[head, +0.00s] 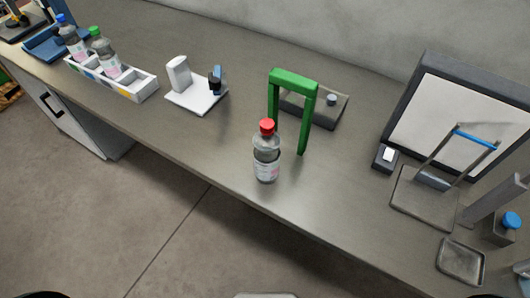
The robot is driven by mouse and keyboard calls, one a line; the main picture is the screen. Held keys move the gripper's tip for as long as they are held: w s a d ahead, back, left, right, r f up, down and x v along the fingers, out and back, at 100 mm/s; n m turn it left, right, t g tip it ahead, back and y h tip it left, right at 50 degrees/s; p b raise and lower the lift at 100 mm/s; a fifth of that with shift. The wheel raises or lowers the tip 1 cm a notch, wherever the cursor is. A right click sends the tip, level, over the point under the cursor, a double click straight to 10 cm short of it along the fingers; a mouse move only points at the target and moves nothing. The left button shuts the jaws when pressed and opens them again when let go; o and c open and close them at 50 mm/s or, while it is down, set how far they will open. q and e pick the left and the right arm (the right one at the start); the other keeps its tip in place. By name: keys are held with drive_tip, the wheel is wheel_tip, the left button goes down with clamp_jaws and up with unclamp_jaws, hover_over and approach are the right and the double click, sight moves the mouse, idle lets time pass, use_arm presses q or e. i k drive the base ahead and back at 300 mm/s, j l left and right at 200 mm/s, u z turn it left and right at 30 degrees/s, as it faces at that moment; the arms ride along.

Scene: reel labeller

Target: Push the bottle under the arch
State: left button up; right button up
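A clear bottle with a red cap and a pale label (266,165) stands upright on the grey bench, close to its front edge. A green arch (294,78) stands just behind the bottle and slightly to its right. The bottle is in front of the arch and overlaps its left post in the picture, so I cannot tell whether they touch. Neither of my grippers shows in the head view.
A grey device (325,108) sits behind the arch. A white stand (196,97) is to the left, and a white rack (140,87) with two bottles is farther left. A metal frame (425,200), a dark-framed panel (458,110) and a small tray (461,262) are right.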

sight(267, 151)
drive_tip(key=j+z, duration=0.2)
drive_tip(key=j, duration=0.25)
drive_tip(key=k+j+z, duration=0.15)
drive_tip(key=j, duration=0.3)
drive_tip(key=j+z, duration=0.2)
drive_tip(key=j, duration=0.25)
drive_tip(key=k+j+z, duration=0.15)
drive_tip(key=j, duration=0.25)
drive_tip(key=k+j+z, duration=0.2)
drive_tip(key=j, duration=0.2)
drive_tip(key=k+j+z, duration=0.15)
drive_tip(key=j, duration=0.25)
drive_tip(key=i, duration=0.05)
